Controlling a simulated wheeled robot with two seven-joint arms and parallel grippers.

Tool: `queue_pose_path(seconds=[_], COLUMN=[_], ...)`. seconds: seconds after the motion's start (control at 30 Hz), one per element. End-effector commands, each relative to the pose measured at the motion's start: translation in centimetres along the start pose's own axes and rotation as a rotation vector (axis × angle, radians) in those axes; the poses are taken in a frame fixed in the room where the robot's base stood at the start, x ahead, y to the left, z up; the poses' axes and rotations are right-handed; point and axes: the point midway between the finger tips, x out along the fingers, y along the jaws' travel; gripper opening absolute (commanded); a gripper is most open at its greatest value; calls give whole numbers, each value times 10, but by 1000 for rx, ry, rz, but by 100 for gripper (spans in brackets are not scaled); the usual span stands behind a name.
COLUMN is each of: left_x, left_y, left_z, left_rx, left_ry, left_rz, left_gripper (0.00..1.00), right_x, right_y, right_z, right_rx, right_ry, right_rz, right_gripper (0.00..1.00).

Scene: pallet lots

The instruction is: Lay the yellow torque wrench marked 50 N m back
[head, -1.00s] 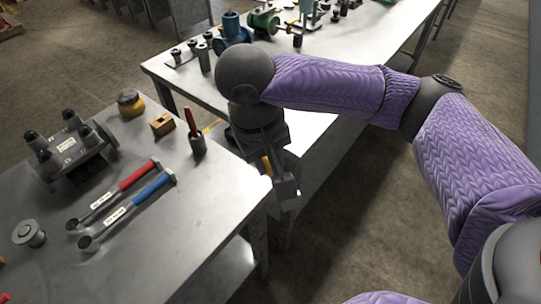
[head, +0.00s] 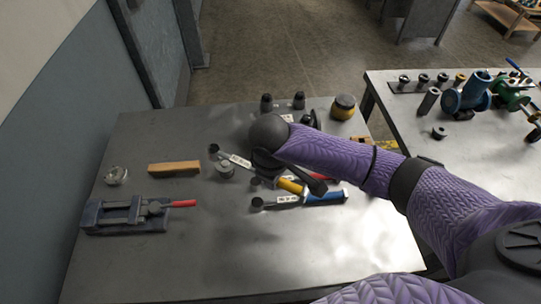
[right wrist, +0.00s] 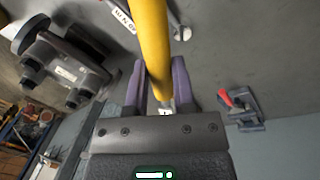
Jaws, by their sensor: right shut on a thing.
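My right gripper (head: 303,184) is shut on the yellow torque wrench (head: 289,186), over the left-hand table. In the right wrist view the yellow handle (right wrist: 150,42) runs up from between the fingers (right wrist: 160,88). I cannot read its marking or tell whether it touches the tabletop. A blue-handled wrench (head: 325,198) lies just in front of the gripper, its head to the left. A red-handled wrench (head: 320,178) lies behind, its middle hidden by my gripper; its label (head: 240,161) shows at left. My left gripper is not in view.
A dark flanged body shows in the right wrist view (right wrist: 65,70). The table's front is clear.

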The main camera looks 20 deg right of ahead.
Motion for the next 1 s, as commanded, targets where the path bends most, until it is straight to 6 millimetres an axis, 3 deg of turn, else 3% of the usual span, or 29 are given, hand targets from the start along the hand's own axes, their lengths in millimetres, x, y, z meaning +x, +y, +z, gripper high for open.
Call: queue_pose_path(seconds=[0.03, 0.17, 0.3, 0.47, 0.73, 1.0], left_x=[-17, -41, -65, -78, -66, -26], left_y=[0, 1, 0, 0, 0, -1], left_z=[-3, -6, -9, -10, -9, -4], left_rx=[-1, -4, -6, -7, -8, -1], left_ry=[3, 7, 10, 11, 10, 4], left_rz=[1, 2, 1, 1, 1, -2], left_gripper=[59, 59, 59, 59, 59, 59], right_x=[-2, 17, 36, 51, 68, 104], right_y=[2, 6, 12, 15, 13, 6], right_z=[8, 33, 75, 112, 122, 122], right_rx=[-48, -217, -402, -547, -593, -593], right_ry=[3, 33, 64, 94, 106, 105], right_rz=[-6, -9, -12, -13, -11, -14], right_gripper=[0, 0, 0, 0, 0, 0])
